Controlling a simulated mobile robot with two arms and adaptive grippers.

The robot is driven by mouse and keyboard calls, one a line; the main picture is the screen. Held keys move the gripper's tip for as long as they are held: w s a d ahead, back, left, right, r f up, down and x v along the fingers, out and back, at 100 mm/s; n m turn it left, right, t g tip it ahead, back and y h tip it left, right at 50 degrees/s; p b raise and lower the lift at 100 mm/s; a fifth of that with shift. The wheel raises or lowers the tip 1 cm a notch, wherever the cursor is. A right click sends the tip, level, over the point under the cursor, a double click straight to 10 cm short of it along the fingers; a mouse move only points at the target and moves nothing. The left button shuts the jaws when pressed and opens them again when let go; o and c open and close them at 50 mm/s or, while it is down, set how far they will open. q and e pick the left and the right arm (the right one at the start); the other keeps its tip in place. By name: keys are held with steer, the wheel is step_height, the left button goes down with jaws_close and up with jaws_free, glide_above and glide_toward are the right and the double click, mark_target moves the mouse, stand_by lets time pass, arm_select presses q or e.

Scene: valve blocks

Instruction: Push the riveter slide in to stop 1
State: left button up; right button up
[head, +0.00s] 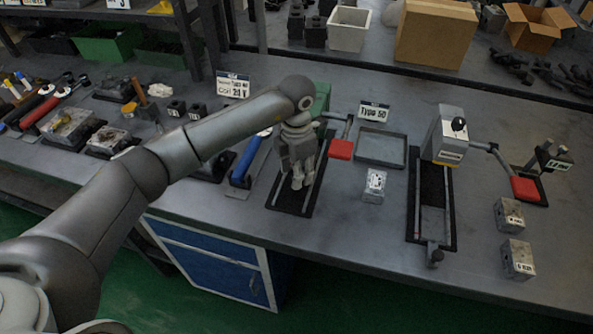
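Two slide stations stand on the grey bench, and I cannot tell for sure which is the riveter. The left one has a green body (321,98), partly hidden by my arm, a dark track (289,207) and a red pad (341,149) on a lever. The right one has a grey housing (447,138) at the back of a black rail base (431,190), with a knob (435,256) at the front end. My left gripper (297,184) points down over the left track. Its finger opening and any contact are unclear. My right gripper is not in view.
A small valve block (375,186) stands right of the left track, before an empty dark tray (380,148). A "Type 50" sign (374,111) is behind. Two blocks (509,214) (517,259) and a red pad (525,188) lie at right. Blue-handled tool (246,159) lies left.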

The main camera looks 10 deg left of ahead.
arm_select(q)
step_height(320, 180, up, 11)
steer(key=shift+r, duration=0.2)
stand_by(0.6)
